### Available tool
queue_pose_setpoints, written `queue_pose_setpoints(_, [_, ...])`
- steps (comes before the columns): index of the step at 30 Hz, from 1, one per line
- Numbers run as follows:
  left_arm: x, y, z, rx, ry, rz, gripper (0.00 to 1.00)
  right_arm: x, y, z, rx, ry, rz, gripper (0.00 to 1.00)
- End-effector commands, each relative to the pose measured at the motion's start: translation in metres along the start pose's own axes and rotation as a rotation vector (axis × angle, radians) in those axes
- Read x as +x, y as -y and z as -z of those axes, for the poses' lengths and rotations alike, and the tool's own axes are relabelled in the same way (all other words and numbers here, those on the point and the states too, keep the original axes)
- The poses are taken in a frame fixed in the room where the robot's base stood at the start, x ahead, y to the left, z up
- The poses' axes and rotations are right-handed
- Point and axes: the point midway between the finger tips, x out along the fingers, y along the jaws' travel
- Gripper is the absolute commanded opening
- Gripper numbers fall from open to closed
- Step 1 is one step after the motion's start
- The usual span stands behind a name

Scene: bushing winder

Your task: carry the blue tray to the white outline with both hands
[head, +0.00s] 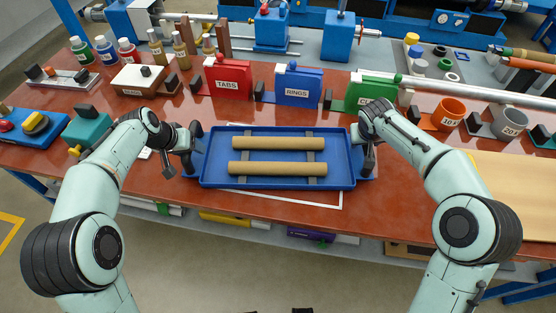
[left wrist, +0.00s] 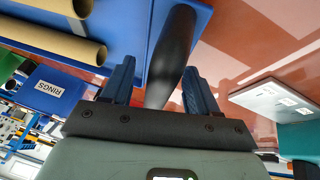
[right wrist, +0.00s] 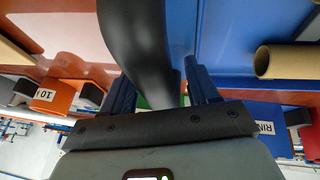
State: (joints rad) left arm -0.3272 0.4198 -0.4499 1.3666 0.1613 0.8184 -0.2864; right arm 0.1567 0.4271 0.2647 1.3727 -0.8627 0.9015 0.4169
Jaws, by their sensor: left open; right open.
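The blue tray (head: 278,186) sits on the red-brown bench with two tan tubes (head: 277,169) across dark rests in it. Contact with the handles cannot be told.
Behind the tray stand the red TABS bin (head: 228,80), blue RINGS bin (head: 298,84) and a green bin (head: 372,90). Orange and grey cups are at right. A teal block (head: 88,128) is at left. A tan board (head: 510,185) lies at right.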

Motion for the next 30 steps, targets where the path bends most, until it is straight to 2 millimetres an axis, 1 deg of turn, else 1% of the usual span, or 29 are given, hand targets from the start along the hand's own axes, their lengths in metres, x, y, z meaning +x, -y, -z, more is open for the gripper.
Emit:
queue_pose_setpoints(9, [-0.067,0.000,0.001,0.000,-0.005,-0.002,0.59,0.000,0.000,0.000,0.000,0.000,0.000,0.60])
queue_pose_setpoints(12, [-0.085,0.000,0.001,-0.001,-0.004,-0.002,0.59,0.000,0.000,0.000,0.000,0.000,0.000,0.60])
queue_pose_setpoints(15, [-0.098,0.000,0.001,0.000,-0.002,-0.001,0.59,0.000,0.000,0.000,0.000,0.000,0.000,0.60])
queue_pose_setpoints(20, [-0.108,0.000,0.000,0.000,-0.001,-0.001,0.59,-0.002,0.000,0.000,0.000,-0.001,0.000,0.60])
queue_pose_setpoints(23, [-0.109,0.000,0.000,-0.001,0.000,-0.001,0.59,-0.011,0.000,0.001,-0.001,-0.003,0.000,0.60])
queue_pose_setpoints(26, [-0.109,0.000,0.000,-0.001,0.001,-0.001,0.59,-0.028,0.000,0.001,0.000,-0.005,0.000,0.60])
queue_pose_setpoints(30, [-0.109,0.000,0.000,-0.001,0.000,-0.001,0.59,-0.059,0.000,0.001,-0.001,-0.005,0.000,0.60])
